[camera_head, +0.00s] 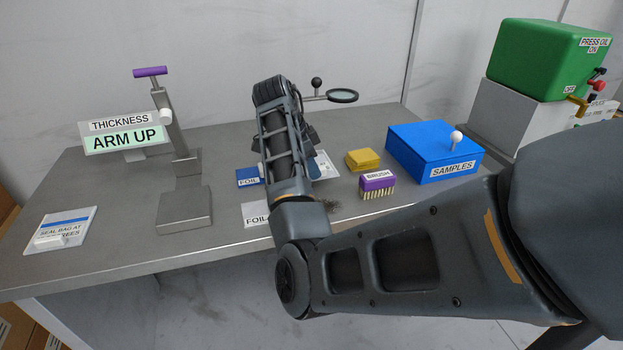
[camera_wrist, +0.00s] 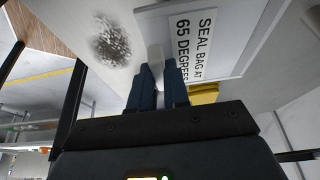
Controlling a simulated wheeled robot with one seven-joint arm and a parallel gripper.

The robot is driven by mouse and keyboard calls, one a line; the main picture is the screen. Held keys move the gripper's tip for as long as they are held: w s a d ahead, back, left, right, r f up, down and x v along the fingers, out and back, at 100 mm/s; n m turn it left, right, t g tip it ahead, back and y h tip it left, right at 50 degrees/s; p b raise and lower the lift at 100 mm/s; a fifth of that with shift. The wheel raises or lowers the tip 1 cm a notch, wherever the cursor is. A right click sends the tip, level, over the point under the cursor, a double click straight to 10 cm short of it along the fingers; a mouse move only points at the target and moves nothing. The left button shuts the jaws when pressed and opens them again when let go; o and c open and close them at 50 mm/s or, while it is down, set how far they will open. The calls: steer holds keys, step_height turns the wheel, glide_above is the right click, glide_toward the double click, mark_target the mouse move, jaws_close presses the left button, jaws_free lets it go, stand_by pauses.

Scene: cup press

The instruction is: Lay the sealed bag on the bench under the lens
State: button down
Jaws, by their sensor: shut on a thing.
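In the wrist view my gripper (camera_wrist: 160,73) is shut on the pale grip block (camera_wrist: 154,52) of a flat white piece (camera_wrist: 237,35) with a label reading "SEAL BAG AT 65 DEGREES". Part of that piece shows beside my arm in the head view (camera_head: 328,169); my arm hides the rest and the fingertips. It is over or on the bench (camera_head: 120,210); I cannot tell whether it touches. The round lens (camera_head: 342,96) stands out to the right on an arm, behind and above it. A similar labelled white piece (camera_head: 73,222) lies at the bench's left.
A dark smudge (camera_head: 329,206) and FOIL labels (camera_head: 256,214) are near my arm. A yellow block (camera_head: 362,159), purple brush (camera_head: 377,183) and blue SAMPLES box (camera_head: 435,150) stand to the right. The thickness press (camera_head: 185,180) stands left.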

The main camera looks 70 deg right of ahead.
steer(key=shift+f, duration=1.65)
steer(key=shift+f, duration=0.15)
steer(key=c, duration=1.1)
jaws_free()
steer(key=v, duration=1.2)
steer(key=shift+p, duration=0.45)
